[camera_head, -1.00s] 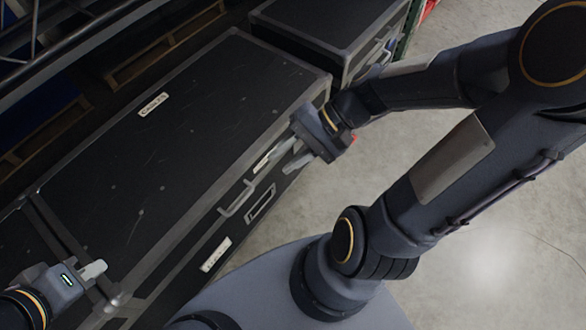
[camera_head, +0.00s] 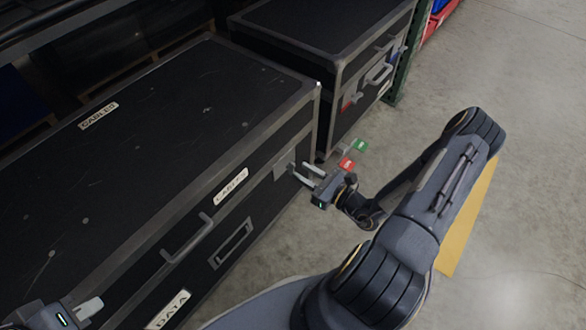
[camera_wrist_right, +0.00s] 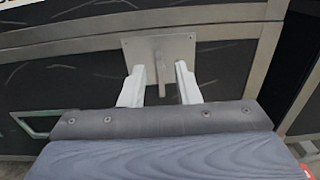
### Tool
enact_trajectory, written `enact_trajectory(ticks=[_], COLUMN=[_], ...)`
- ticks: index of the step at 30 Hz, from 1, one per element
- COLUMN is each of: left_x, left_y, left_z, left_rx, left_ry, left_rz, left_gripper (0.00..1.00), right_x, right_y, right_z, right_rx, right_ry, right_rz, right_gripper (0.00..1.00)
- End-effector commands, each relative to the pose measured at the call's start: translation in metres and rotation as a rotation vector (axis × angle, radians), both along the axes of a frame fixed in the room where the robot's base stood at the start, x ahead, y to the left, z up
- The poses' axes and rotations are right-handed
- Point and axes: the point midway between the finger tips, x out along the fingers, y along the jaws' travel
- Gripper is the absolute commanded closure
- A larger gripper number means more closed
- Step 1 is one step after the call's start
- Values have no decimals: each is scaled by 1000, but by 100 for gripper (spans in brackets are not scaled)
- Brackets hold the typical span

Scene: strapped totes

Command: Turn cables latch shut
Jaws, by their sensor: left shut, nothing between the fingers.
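The cables case is a large black case with metal edges (camera_head: 318,95) and a "CABLES" label (camera_head: 230,187) on its front. Its latch (camera_wrist_right: 160,48) is a square metal plate with a narrow tab pointing down in the right wrist view; the plate (camera_head: 281,172) also shows near the front's right end in the head view. My right gripper (camera_head: 306,175) is open at the latch. In the right wrist view its two fingers (camera_wrist_right: 160,88) stand either side of the tab; contact cannot be told. My left gripper (camera_head: 88,308) is shut and empty at the case's near left.
A handle (camera_head: 188,240) and a framed recess (camera_head: 231,243) are left of the latch. A "DATA" label (camera_head: 168,310) is lower down. A second case (camera_head: 335,50) stands behind.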

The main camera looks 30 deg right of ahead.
Motion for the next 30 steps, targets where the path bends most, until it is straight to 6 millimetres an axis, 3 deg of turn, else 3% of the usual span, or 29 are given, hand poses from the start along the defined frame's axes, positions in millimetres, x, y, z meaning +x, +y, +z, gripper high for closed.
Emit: enact_trajectory(ticks=[9,19,26,30], left_x=[0,0,0,0], left_y=[0,0,0,0], left_z=[-13,-13,-13,-13], left_rx=[0,0,0,0], left_ry=[0,1,0,0], left_rz=[0,0,0,0], left_gripper=[100,100,100,100], right_x=[39,43,43,43], right_y=[17,18,18,18], right_z=[-1,0,0,0], right_rx=[-1,-1,-1,-1], right_ry=[-2,0,0,0], right_rz=[3,3,3,3], right_gripper=[71,71,100,100])
